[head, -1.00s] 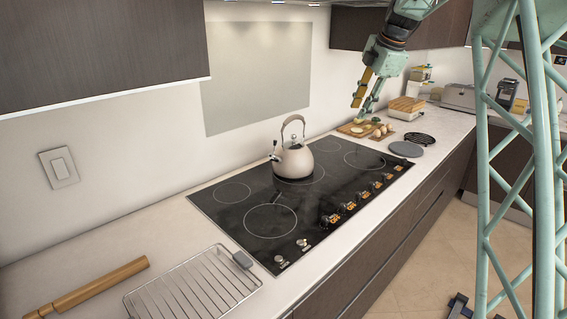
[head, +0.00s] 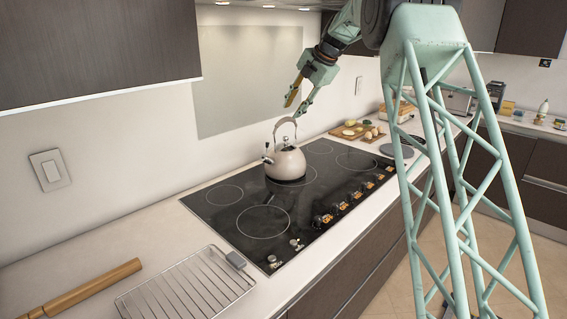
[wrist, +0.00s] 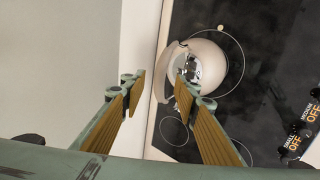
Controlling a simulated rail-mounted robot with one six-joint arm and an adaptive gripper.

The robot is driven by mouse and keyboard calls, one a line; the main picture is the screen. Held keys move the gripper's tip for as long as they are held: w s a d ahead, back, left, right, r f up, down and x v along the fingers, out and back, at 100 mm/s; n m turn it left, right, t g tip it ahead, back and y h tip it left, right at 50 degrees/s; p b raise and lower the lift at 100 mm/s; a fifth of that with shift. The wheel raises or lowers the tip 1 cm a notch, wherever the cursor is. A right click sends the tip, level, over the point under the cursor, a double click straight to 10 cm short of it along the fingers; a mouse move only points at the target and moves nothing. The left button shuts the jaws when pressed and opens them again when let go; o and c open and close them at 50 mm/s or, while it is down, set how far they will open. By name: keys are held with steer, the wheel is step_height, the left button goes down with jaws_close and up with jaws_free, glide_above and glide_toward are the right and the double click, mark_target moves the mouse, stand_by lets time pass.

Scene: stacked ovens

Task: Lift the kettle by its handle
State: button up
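A cream kettle (head: 287,163) with an arched handle (head: 284,123) and a short spout stands upright on the black cooktop. In the wrist view the kettle (wrist: 208,62) lies beyond the fingertips, seen from above, partly behind the right finger. The kettle's handle (wrist: 166,72) shows edge-on between and beyond the two fingers. My gripper (head: 297,103) is open and empty, above and slightly right of the handle in the head view, pointing down. The wrist view shows the wide gap between its wood-coloured finger pads (wrist: 157,95). I see no contact with the handle.
The black cooktop (head: 230,225) has knobs (head: 345,205) along its front edge. A wire rack (head: 185,290) and a rolling pin (head: 85,287) lie at the near left. A cutting board with food (head: 350,131) is at the back. The wall (head: 100,130) runs close behind the cooktop.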

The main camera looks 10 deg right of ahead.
mark_target(288, 118)
steer(key=shift+f, duration=0.1)
steer(key=shift+b+x, duration=0.55)
steer(key=shift+x, duration=1.85)
steer(key=shift+c, duration=0.3)
jaws_close()
